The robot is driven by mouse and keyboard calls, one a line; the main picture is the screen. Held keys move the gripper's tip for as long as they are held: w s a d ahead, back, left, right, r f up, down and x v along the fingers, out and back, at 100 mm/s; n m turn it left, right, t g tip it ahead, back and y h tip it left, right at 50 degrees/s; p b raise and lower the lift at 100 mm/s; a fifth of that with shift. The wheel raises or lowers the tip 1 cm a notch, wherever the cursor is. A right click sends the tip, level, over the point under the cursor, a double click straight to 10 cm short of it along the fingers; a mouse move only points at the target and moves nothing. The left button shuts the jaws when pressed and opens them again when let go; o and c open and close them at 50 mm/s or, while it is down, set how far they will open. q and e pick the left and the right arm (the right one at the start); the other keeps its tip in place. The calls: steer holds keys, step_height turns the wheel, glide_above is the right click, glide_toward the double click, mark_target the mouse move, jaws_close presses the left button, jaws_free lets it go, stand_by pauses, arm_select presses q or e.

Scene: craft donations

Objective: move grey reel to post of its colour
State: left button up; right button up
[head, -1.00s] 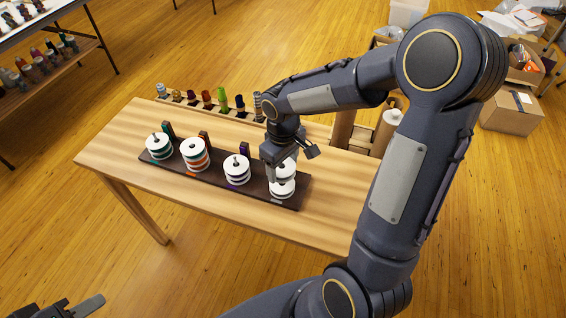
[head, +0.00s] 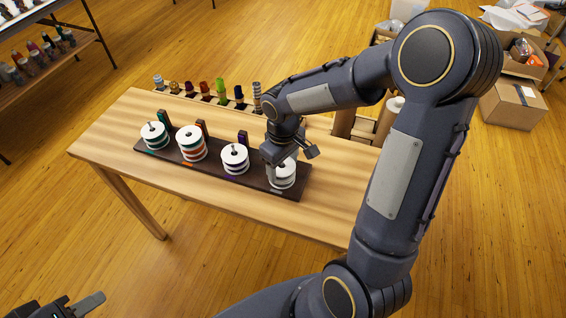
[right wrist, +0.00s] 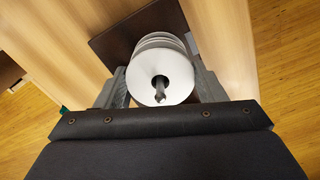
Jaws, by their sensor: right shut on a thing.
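My right gripper (head: 281,168) is over the rightmost post of the dark rack (head: 208,176), shut on the grey reel (right wrist: 163,84). The reel has white flanges; its thread is mostly hidden. In the right wrist view the post's tip (right wrist: 160,97) shows through the reel's hole, so the reel is around the post. White-flanged reels (head: 283,178) show below the gripper at that post, partly hidden by the fingers. A grey tag (head: 277,191) marks the rack's front there. My left gripper (head: 70,306) is at the lower left edge, partly cut off, away from the table.
The other posts carry a teal reel stack (head: 154,136), an orange and teal stack (head: 191,144) and a purple stack (head: 235,159). Several coloured spools (head: 206,90) line the table's back. Cardboard containers (head: 355,127) stand behind my right arm. The table's left front (head: 115,140) is clear.

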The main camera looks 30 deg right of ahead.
steer(key=o, duration=1)
steer(key=shift+o, duration=0.2)
step_height(320, 180, up, 8)
steer(key=shift+f+p, duration=0.15)
steer(key=shift+p, duration=0.3)
steer(key=s+a+r+m+t+y+p, duration=0.2)
steer(key=s+r, duration=0.2)
steer(key=s, duration=0.4)
steer(key=s+a+r+m+t+y+p, duration=0.1)
steer(key=s+a+r+m+t+p, duration=0.1)
steer(key=s+r, duration=0.3)
steer(key=s+m+t, duration=0.1)
steer(key=s, duration=0.2)
steer(key=shift+s+t+y, duration=0.3)
steer(key=shift+s+y, duration=0.05)
steer(key=shift+y, duration=0.05)
